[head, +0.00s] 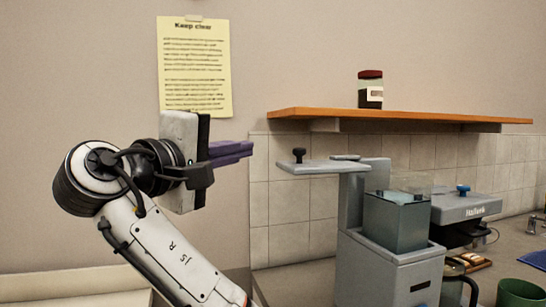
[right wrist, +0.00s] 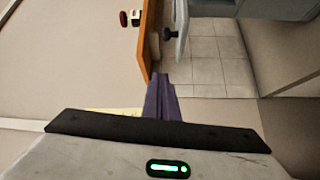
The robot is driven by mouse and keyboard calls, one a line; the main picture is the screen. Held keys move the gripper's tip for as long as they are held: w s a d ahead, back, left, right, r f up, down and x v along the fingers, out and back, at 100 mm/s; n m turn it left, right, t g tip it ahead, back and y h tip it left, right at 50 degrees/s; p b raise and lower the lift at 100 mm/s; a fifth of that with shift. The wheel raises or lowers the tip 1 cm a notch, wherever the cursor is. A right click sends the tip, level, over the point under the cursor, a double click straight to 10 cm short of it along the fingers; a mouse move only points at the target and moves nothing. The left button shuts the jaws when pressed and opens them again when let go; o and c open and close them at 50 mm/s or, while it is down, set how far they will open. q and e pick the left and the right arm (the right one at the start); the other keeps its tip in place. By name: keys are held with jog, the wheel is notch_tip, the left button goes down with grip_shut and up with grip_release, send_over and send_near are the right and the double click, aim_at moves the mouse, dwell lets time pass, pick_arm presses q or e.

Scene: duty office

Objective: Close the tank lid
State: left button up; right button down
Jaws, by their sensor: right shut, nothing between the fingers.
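The tank lid (head: 322,167) is a flat grey plate with a black knob (head: 298,155) at its left end. It sticks out level to the left from the top of the grey machine (head: 387,272). The clear tank (head: 398,222) sits lower right, with its top uncovered. My right gripper (head: 248,149), with purple fingers, is shut and empty, left of the knob and apart from it. In the right wrist view the shut fingers (right wrist: 159,82) point toward the area just left of the black knob (right wrist: 169,34). My left gripper is not in view.
An orange wall shelf (head: 400,115) with a dark jar (head: 370,90) hangs above the machine. A blue knob (head: 463,188) sits on the machine's head at right. A green cup (head: 519,292) stands at lower right. The space between my fingers and the lid is clear.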

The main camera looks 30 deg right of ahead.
pick_arm(q)
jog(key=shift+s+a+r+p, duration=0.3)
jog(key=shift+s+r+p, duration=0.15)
jog(key=shift+p, duration=0.65)
pick_arm(e)
jog(key=d, duration=0.9)
jog(key=shift+w+d, duration=0.2)
jog(key=shift+w, duration=0.1)
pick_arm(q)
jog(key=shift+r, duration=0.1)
pick_arm(e)
jog(key=shift+f+n+t, duration=0.1)
jog(key=shift+n+t, duration=0.2)
